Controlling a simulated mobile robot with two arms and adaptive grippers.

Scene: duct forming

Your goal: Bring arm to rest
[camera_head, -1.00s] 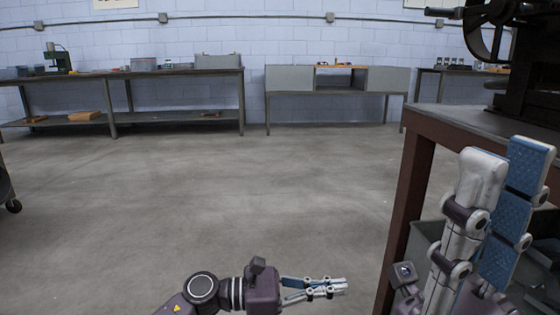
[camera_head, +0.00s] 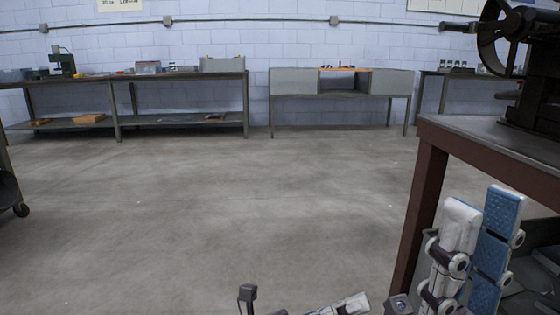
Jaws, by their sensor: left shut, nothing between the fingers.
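My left gripper (camera_head: 340,308) is at the bottom edge of the head view, mostly cut off; only pale fingertips show. It is shut with nothing between the fingers. My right gripper (camera_head: 483,210) is at the lower right, fingers pointing up, one pale and one showing its blue pad. The fingers stand apart with nothing seen between them, so it is open. It is in front of the right-hand workbench (camera_head: 500,142) in the picture; whether they touch cannot be told.
A dark machine with a handwheel (camera_head: 500,38) stands on that workbench. A grey bin (camera_head: 535,262) is below it. Long benches (camera_head: 180,75) and a grey desk (camera_head: 294,82) line the far wall. A wheeled item (camera_head: 8,190) is at the left edge. The middle floor is clear.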

